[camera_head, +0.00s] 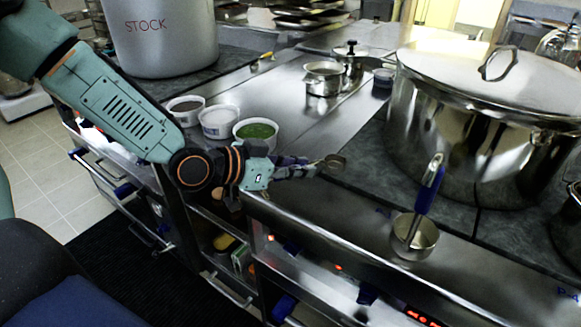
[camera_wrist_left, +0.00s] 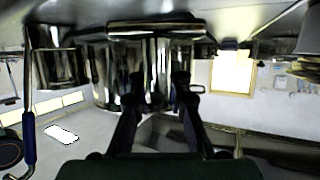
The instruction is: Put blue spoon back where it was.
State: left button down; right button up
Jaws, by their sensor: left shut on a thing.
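A blue-handled spoon (camera_head: 430,190) stands upright and slightly tilted near the front edge of the steel counter at the right. Its lower end is at a small round metal cup (camera_head: 413,240); I cannot tell whether the cup is its bowl or separate. A blue handle (camera_wrist_left: 28,138) also shows at the left of the upside-down left wrist view. My left gripper (camera_head: 318,168) is above the counter's front edge, left of the spoon and apart from it. My right gripper is not in view.
A large lidded pot (camera_head: 470,135) stands behind the spoon. Small pots (camera_head: 323,80) stand farther back. Three tubs (camera_head: 256,132) line the counter behind my left arm. A STOCK pot (camera_head: 160,40) stands at the back left. Counter between gripper and cup looks clear.

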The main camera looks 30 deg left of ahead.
pick_arm(q)
jog(key=w+a+r+n+t+y+b, duration=0.1)
jog(key=w+a+r+n+t+y, duration=0.1)
jog(key=w+a+r+n+y, duration=0.5)
jog(key=shift+m+h, duration=0.6)
jog(key=shift+m, duration=0.3)
jog(key=f, duration=0.2)
jog(key=f+b, duration=0.1)
jog(key=f, duration=0.1)
jog(key=d+f, duration=0.1)
jog(key=f, duration=0.2)
jog(key=shift+w+b, duration=0.2)
jog(key=shift+b, duration=0.15)
jog(key=shift+w+a+f, duration=0.1)
jog(key=shift+a+f, duration=0.05)
jog(key=shift+f, duration=0.4)
jog(key=f, duration=0.1)
jog(key=f+b, duration=0.1)
jog(key=shift+d+f, duration=0.3)
jog(key=shift+f, duration=0.1)
jog(key=shift+a+f, duration=0.2)
jog(key=shift+d, duration=0.15)
jog(key=c, duration=1.7)
grip_release()
jog(key=o, duration=0.4)
jog(key=shift+f, duration=0.2)
jog(key=shift+r, duration=0.1)
